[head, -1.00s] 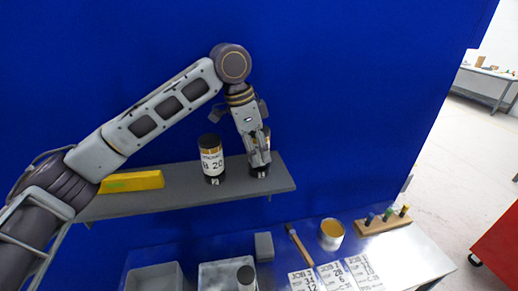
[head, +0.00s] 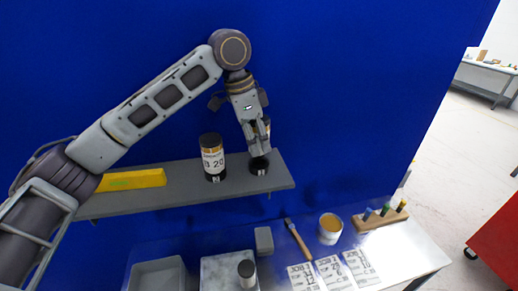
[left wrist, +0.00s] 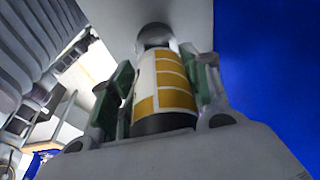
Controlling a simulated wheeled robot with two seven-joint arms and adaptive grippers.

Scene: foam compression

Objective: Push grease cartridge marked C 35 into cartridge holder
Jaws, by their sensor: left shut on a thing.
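My left gripper (head: 259,150) is over the right part of the grey shelf (head: 180,198), shut on a grease cartridge. In the left wrist view the cartridge (left wrist: 163,85), with a white and yellow label, is between the green finger pads. Its marking cannot be read. In the head view the fingers hide most of it. A black holder (head: 259,166) with a letter tag stands on the shelf just under the fingers. Whether the cartridge is seated in it cannot be told. Left of it, a cartridge marked B 20 (head: 213,160) stands upright in its black base. My right gripper is not in view.
A yellow block (head: 132,180) lies at the shelf's left. On the bench below are a grey bin (head: 158,275), a dark-topped cylinder (head: 247,272) on a grey plate, a grey block (head: 264,241), a brush (head: 297,238), a tin (head: 330,229), printed cards (head: 333,272) and a peg rack (head: 380,217).

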